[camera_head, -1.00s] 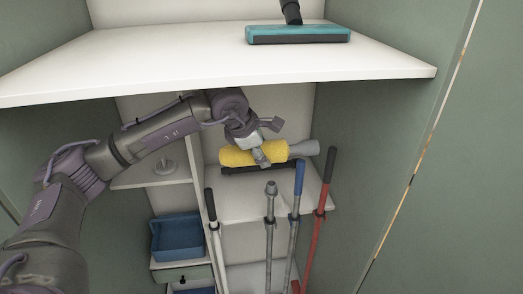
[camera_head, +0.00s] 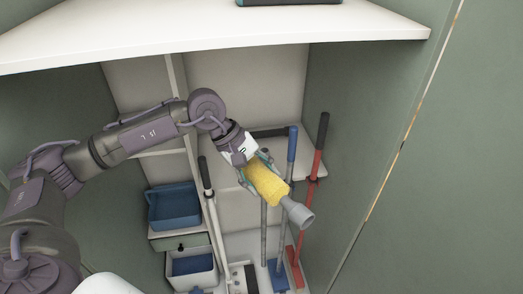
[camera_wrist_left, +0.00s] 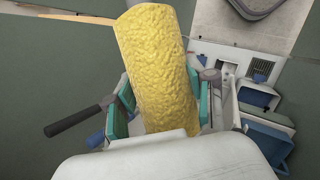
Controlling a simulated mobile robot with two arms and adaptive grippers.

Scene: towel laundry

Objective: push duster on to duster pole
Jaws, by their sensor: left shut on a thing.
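My left gripper (camera_head: 258,170) is shut on the yellow fuzzy duster (camera_head: 270,189). In the head view the duster slants down to the right, and its flared grey socket end (camera_head: 298,213) points down and away from the gripper. In the left wrist view the duster (camera_wrist_left: 157,55) lies between the teal finger pads. The plain grey duster pole (camera_head: 264,222) stands upright in the closet, below and behind the duster. Its top is hidden behind the duster, and the socket appears to the right of it. My right gripper is not in view.
A blue-handled pole (camera_head: 291,160) and a red pole (camera_head: 311,170) stand just right of the duster. A white pole with a black grip (camera_head: 206,175) stands left. Blue bins (camera_head: 174,207) sit lower left. A white shelf (camera_head: 200,40) spans overhead.

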